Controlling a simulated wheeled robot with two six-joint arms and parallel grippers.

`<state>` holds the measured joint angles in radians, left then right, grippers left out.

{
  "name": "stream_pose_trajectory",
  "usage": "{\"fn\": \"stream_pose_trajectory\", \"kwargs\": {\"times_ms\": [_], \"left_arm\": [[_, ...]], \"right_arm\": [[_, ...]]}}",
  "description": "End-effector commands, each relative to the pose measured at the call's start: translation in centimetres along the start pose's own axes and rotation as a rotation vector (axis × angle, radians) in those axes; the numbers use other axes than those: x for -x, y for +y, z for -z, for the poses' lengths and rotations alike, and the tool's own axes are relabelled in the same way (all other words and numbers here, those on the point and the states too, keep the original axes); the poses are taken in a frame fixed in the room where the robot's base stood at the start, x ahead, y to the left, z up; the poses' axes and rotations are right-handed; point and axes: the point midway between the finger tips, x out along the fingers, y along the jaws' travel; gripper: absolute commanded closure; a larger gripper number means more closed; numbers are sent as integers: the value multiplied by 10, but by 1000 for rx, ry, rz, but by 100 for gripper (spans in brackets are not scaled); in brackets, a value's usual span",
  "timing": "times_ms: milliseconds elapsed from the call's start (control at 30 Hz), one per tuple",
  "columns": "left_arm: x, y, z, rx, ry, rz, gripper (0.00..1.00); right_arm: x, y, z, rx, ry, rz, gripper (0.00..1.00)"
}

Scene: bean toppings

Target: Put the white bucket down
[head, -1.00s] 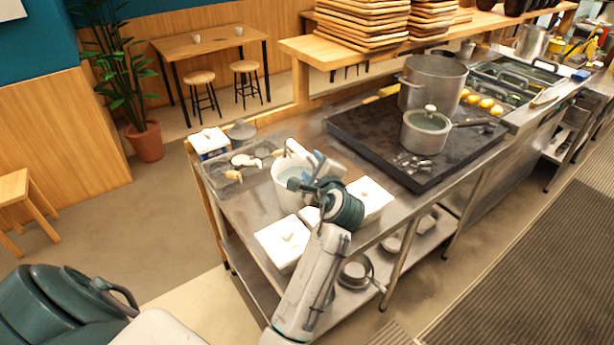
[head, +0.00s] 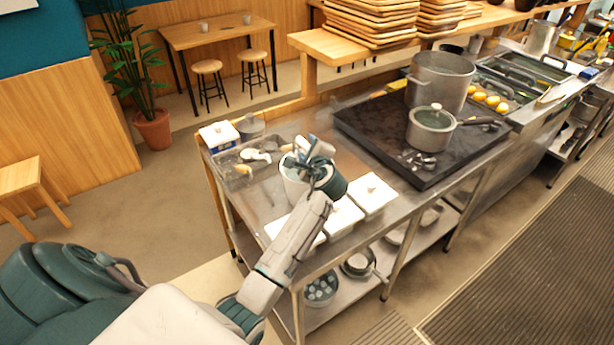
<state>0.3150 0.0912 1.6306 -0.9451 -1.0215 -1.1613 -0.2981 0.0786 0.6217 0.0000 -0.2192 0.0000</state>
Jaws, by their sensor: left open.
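The white bucket (head: 292,187) stands on the steel counter (head: 255,205) in the head view, behind the row of white lidded boxes. My left gripper (head: 314,150) is open at the bucket's rim, with its fingers over the bucket's opening. The gripper and wrist cover the bucket's right side and part of its inside. I cannot tell whether the fingers touch the bucket. My right gripper is not in view.
White lidded boxes (head: 370,193) line the counter's front edge, partly under my left arm. A shallow tray with utensils (head: 236,176) lies left of the bucket. A dark cooktop (head: 375,135) with a small pot (head: 430,130) and a big pot (head: 441,82) is to the right.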

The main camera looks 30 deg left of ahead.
Motion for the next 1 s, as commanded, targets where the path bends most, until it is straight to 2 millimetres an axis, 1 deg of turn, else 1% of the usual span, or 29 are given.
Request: {"fn": "stream_pose_trajectory", "kwargs": {"times_ms": [67,100,167,200,267,300,1000], "left_arm": [[0,0,0,0,0,0,53],[0,0,0,0,0,0,61],[0,0,0,0,0,-1,73],[0,0,0,0,0,-1,81],[0,0,0,0,0,-1,92],[0,0,0,0,0,0,100],[0,0,0,-1,0,0,100]], "right_arm": [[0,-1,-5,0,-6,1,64],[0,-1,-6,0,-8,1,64],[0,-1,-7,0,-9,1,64],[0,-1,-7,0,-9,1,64],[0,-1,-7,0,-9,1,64],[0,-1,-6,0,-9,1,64],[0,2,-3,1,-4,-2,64]]}}
